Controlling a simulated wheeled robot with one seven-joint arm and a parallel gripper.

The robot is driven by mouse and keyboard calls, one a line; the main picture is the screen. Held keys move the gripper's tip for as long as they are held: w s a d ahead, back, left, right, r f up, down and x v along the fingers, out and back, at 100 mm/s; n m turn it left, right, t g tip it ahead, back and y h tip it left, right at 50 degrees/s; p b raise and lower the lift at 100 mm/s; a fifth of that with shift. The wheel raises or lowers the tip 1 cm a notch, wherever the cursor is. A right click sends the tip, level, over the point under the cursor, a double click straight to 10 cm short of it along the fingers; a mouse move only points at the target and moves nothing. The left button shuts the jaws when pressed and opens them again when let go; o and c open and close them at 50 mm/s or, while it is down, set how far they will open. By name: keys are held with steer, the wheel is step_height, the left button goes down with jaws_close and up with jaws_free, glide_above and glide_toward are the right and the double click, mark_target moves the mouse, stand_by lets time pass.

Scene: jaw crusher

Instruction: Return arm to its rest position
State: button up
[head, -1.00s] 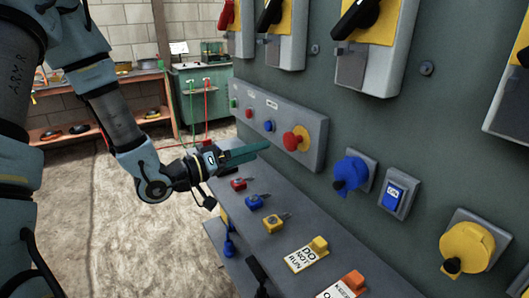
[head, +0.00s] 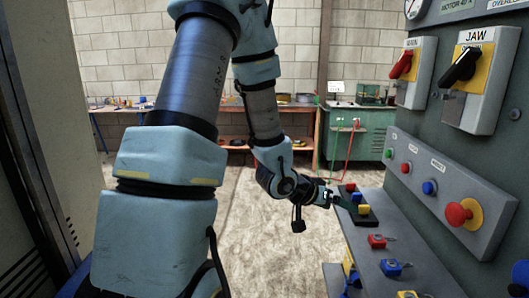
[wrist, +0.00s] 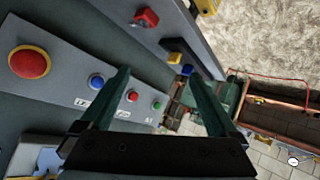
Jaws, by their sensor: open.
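The panel carries a red stop button (head: 459,214), a black JAW handle (head: 461,66) and a red handle (head: 402,64). A red padlock (head: 377,241) and a blue padlock (head: 390,267) lie on the shelf. A green cabinet (head: 345,140) stands behind. The floor (head: 265,240) left of the shelf is clear.

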steer(key=w+a+n+t+y, duration=0.1)
steer(key=a+y, duration=0.2)
steer(key=a, duration=0.3)
steer(key=w+a+n+y, duration=0.1)
steer(key=w+a+y, duration=0.1)
steer(key=a, duration=0.4)
steer(key=s+a+r+n+g+y, duration=0.2)
steer(key=s+a, duration=0.3)
steer(key=a, duration=0.2)
steer(key=s+a+r+n+g+y+p, duration=0.1)
steer(key=s+a+r+n+g+y, duration=0.1)
steer(key=s+a, duration=0.4)
steer(key=shift+s+a+r+n+y, duration=0.3)
steer(key=shift+a+r, duration=0.05)
steer(key=shift+a, duration=0.35)
stand_by(0.6)
